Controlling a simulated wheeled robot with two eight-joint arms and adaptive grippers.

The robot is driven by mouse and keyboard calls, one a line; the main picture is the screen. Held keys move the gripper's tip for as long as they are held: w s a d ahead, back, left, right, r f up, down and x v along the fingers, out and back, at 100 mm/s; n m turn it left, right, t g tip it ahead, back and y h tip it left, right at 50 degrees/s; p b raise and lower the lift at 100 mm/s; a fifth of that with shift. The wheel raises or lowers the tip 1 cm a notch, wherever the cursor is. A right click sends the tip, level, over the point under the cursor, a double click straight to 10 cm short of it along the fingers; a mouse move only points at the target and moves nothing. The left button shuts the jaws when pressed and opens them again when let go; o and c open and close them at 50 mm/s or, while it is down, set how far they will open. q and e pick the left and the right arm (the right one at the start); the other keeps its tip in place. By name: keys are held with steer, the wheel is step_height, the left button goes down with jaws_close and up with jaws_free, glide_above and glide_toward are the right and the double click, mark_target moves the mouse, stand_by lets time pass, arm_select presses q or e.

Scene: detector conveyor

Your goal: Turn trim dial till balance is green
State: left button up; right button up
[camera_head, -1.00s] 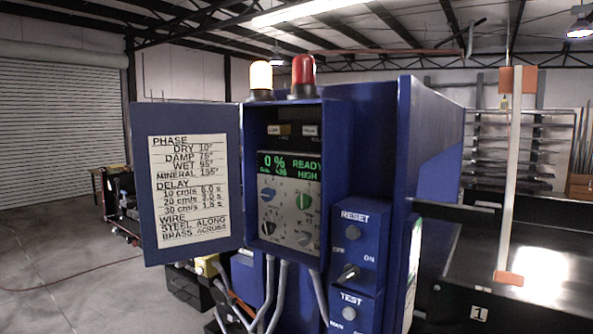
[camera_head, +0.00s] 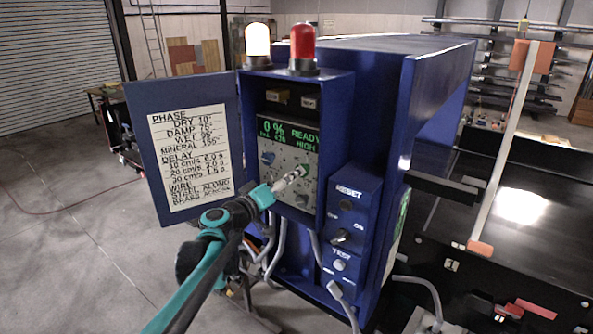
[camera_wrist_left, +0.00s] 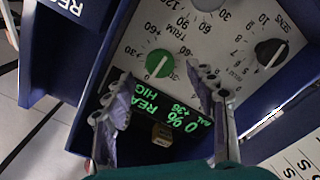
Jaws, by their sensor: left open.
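The green trim dial (camera_wrist_left: 159,64) is on the white panel beside the printed word TRIM, with a white pointer line across it. My left gripper (camera_wrist_left: 160,77) is open, its fingertips spread toward either side of the dial; contact cannot be told. In the head view, the left gripper (camera_head: 300,173) reaches the panel at the dial (camera_head: 305,167), partly covering it. The display (camera_head: 287,135) shows 0 %, READY, HIGH and a small balance reading, which looks like +38 in the wrist view (camera_wrist_left: 165,110), in green. My right gripper is not in view.
The RESET and TEST box (camera_head: 345,230) juts out at lower right. Lamps (camera_head: 257,42) stand on top.

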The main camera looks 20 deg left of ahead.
arm_select(q)
steer(key=x, duration=0.3)
steer(key=shift+w+d, duration=0.15)
steer(key=shift+w, duration=0.15)
steer(key=shift+c, duration=0.6)
steer(key=c, duration=1)
steer(key=shift+c, duration=0.2)
steer(key=shift+n, duration=0.3)
